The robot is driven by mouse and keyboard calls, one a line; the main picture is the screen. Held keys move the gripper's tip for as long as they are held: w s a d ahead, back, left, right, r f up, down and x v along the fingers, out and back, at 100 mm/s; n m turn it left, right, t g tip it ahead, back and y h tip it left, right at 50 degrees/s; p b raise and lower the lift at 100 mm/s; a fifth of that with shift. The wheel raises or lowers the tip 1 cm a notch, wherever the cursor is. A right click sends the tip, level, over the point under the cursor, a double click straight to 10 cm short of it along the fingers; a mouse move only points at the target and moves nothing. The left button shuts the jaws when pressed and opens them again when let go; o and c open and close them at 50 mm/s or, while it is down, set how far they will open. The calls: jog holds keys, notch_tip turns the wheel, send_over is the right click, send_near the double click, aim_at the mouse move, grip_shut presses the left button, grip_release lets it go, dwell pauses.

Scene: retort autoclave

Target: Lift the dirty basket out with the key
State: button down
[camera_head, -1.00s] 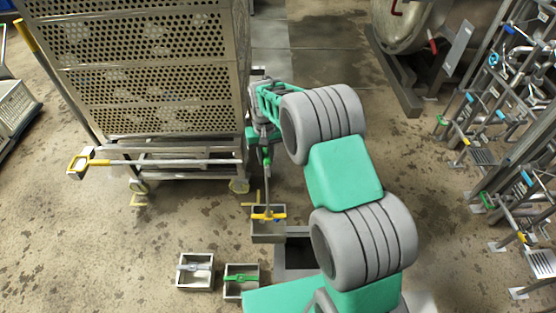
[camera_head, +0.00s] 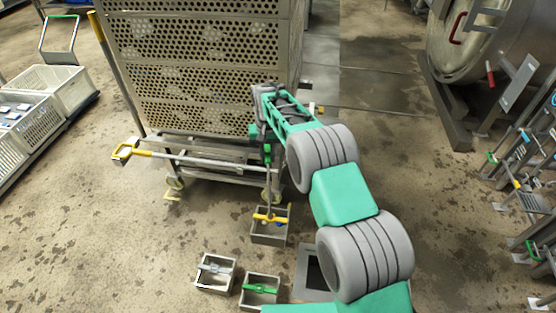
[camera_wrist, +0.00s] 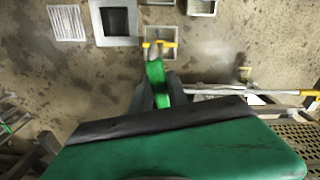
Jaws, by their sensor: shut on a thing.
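My gripper (camera_head: 266,142) is shut on the key, whose green grip (camera_head: 267,153) shows just below it. The key's thin grey shaft points down to the yellow crossbar (camera_head: 264,217) of a small grey open box, which I take as the dirty basket (camera_head: 268,240). In the wrist view, the green key (camera_wrist: 156,75) runs from the fingers (camera_wrist: 155,98) toward the yellow bar (camera_wrist: 160,44) over the basket. Small bluish contents show in the basket. It is beside the square dark floor opening (camera_head: 320,270). The key's lower end and the basket's clearance from the floor are unclear.
Two similar boxes stand in front, one with a grey bar (camera_head: 214,273) and one with a green bar (camera_head: 260,290). A perforated trolley (camera_head: 200,75) stands close behind the arm, with a yellow-handled pole (camera_head: 190,160) across its front. White crates (camera_head: 60,85) lie at left.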

jog(key=shift+w+a+r, duration=0.1)
jog(key=shift+a, duration=0.05)
notch_tip(320, 180, down, 15)
jog(key=b, duration=0.9)
dwell(0.5)
jog(key=shift+f+b, duration=0.9)
jog(key=shift+f, duration=0.3)
dwell(0.6)
jog(key=n, duration=0.4)
jog(key=shift+b, duration=0.3)
